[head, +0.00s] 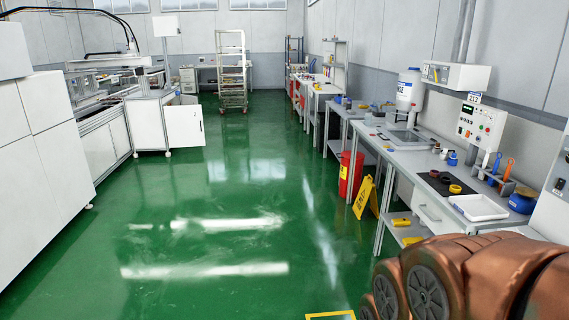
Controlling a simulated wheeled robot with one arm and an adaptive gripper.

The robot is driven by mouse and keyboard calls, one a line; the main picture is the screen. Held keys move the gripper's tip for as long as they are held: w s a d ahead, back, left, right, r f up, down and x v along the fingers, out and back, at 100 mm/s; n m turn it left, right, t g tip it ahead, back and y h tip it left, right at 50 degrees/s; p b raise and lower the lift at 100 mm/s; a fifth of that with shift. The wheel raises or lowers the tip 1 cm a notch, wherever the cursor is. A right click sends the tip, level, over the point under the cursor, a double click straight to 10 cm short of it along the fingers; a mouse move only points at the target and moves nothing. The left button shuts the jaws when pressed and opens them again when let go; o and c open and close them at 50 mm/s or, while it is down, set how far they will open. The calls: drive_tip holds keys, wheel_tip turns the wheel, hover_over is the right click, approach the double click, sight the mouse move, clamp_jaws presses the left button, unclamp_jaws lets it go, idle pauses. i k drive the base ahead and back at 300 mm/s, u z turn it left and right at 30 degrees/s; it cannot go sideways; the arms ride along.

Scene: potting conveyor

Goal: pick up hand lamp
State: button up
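I cannot pick out the hand lamp for certain. Small yellow objects could be it, but they are too small to tell: one (455,189) lies at the dark mat's edge on the right-hand workbench (405,160), and others lie below the bench top, one higher (401,222) and one lower (413,241). My copper-coloured arm fills the lower right corner and hides part of the near bench area. My gripper is not in view.
A yellow floor sign (365,197) and a red bin (350,173) stand beside the workbench. A white tray (479,208) and blue containers (522,200) are on the bench. White machines (45,150) line the left. A rack trolley (232,70) stands far back. The green floor between is clear.

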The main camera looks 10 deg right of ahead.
sight(397, 222)
drive_tip(key=z, duration=0.65)
drive_tip(key=i, duration=2.25)
drive_tip(key=u, duration=0.7)
drive_tip(key=i, duration=1.3)
drive_tip(key=u, duration=0.2)
